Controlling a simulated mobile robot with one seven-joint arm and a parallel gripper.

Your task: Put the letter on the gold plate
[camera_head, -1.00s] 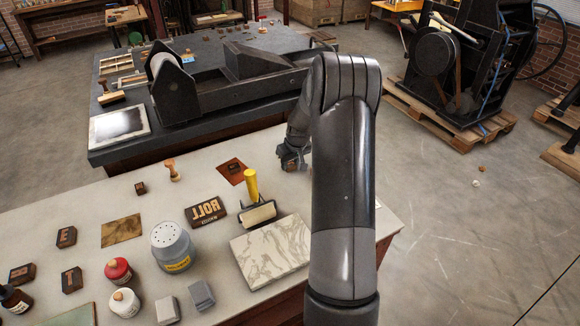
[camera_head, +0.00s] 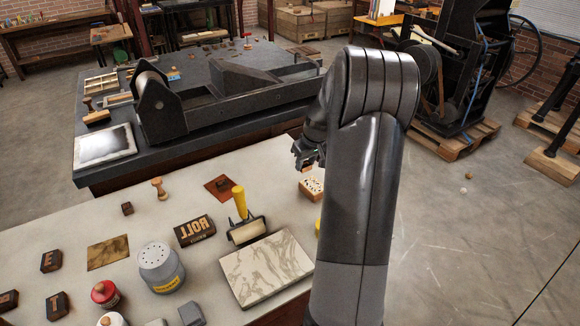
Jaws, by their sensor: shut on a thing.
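My gripper (camera_head: 307,152) is above the table's far right edge, partly hidden by my own arm. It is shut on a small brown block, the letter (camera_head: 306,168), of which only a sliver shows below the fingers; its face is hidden. The gold plate (camera_head: 108,252) lies flat at the left of the pale table, with nothing on it, well away from my gripper. Other dark letter blocks lie at the left: an E (camera_head: 51,260), a T (camera_head: 57,306) and one at the edge (camera_head: 8,301).
A copper plate (camera_head: 212,190) lies near the far edge. A block with holes (camera_head: 312,189) is below my gripper.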

